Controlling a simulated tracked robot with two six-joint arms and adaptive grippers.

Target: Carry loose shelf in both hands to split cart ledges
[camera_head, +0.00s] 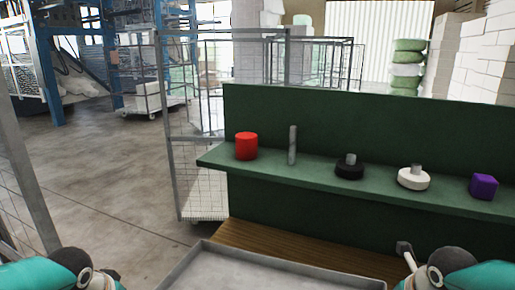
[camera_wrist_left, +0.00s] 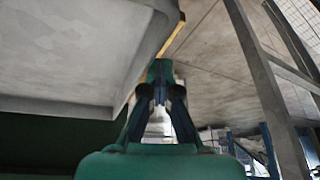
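The loose shelf (camera_head: 270,272) is a grey metal tray with a raised rim, at the bottom middle of the head view. Its near part is cut off by the frame. In the left wrist view the shelf (camera_wrist_left: 75,50) fills the upper left. My left gripper (camera_wrist_left: 160,72) has its fingers drawn together at the shelf's rim and appears shut on it. My teal arms come in at both lower corners of the head view, one on each side of the shelf. My right gripper's fingers are out of frame. A wire-mesh cart (camera_head: 182,171) stands beyond the shelf; no split ledges can be made out.
A green bench (camera_head: 300,120) carries a red cylinder (camera_head: 246,146), a grey rod (camera_head: 292,145), black and white round parts and a purple cube (camera_head: 484,186). Its wooden lower board (camera_head: 300,252) lies just beyond the shelf. Another mesh frame (camera_head: 22,185) stands at left. Floor between is clear.

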